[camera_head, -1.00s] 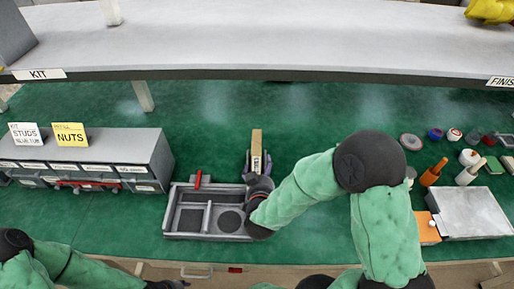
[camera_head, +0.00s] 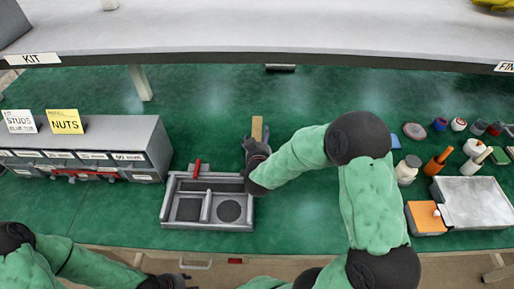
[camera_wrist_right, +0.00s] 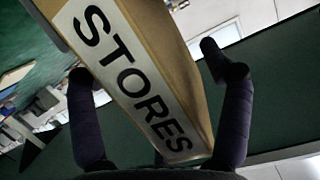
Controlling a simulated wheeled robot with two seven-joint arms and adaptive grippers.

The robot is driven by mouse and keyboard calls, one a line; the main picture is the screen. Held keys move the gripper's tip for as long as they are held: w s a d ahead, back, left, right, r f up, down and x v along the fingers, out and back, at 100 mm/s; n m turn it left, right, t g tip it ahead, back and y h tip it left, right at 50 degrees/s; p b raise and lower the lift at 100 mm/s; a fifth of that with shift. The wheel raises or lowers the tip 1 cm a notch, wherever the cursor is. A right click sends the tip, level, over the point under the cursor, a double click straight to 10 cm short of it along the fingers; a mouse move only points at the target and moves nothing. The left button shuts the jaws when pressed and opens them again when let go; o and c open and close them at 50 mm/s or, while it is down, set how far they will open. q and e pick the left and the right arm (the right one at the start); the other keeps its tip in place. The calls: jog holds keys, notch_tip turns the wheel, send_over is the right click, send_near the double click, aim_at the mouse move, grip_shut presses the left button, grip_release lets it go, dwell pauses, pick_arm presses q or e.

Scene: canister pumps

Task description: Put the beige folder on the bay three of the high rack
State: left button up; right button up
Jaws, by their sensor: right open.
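The beige folder (camera_head: 257,126) stands on the green bench in the head view, its lower part hidden by my right gripper (camera_head: 256,144). In the right wrist view the folder (camera_wrist_right: 155,85) shows a white label reading STORES. It lies between the two spread fingers of my right gripper (camera_wrist_right: 148,62), which is open; I cannot tell whether either finger touches it. My left gripper (camera_head: 180,280) is at the bottom edge of the head view, mostly cut off. A grey shelf (camera_head: 270,35) with a KIT label runs above the bench; no bay three marking is visible.
A grey tray with compartments (camera_head: 167,212) is just left of my right forearm. A grey drawer unit (camera_head: 140,135) with STUDS and NUTS cards stands at left. Bottles, small tins and a grey-topped box (camera_head: 475,200) crowd the right. The bench behind the folder is clear.

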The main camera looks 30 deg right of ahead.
grip_shut()
dwell(0.3)
